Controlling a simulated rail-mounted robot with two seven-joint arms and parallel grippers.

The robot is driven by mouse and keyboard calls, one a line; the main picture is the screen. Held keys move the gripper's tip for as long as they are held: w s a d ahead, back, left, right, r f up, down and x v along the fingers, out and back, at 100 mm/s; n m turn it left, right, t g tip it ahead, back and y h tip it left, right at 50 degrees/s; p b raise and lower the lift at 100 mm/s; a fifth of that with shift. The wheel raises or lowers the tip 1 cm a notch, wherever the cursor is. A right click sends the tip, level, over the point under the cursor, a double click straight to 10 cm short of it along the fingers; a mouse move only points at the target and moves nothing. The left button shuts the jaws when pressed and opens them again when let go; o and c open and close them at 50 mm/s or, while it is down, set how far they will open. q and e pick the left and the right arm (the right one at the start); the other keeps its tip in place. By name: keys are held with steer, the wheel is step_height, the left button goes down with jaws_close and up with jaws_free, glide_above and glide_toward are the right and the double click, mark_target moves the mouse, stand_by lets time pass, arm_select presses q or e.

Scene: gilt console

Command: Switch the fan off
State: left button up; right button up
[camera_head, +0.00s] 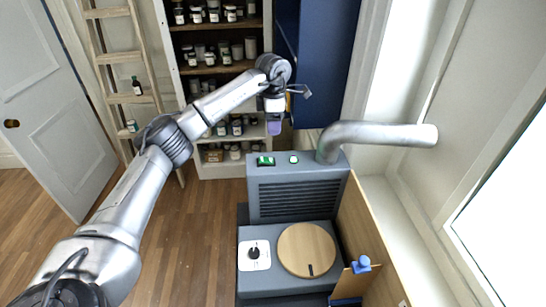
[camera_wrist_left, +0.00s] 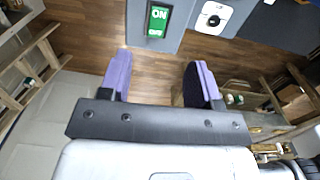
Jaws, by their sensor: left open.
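The fan unit is a grey louvred cabinet (camera_head: 298,199) with a metal duct (camera_head: 375,134) rising from its top. A green rocker switch (camera_head: 265,160) sits on the cabinet top, and a small green-and-white fitting (camera_head: 293,159) is to its right. The switch also shows in the left wrist view (camera_wrist_left: 157,20), with ON in large letters and OFF at its lower end. My left gripper (camera_head: 274,127) is above and behind the switch in the head view, apart from it. Its purple fingers (camera_wrist_left: 161,82) are spread with nothing between them. My right gripper is out of view.
In front of the cabinet is a bench with a round wooden disc (camera_head: 306,250) and a white plate with a black knob (camera_head: 254,254). A wooden panel (camera_head: 362,235) borders the right. Jar shelves (camera_head: 220,80) stand behind. The floor (camera_head: 190,230) at left is clear.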

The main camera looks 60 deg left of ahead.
mark_target(273, 160)
arm_select(q)
step_height(273, 160, down, 12)
steer(key=shift+f+p, duration=0.2)
steer(key=shift+p, duration=0.1)
steer(key=shift+f, duration=0.65)
steer(key=shift+c, duration=0.2)
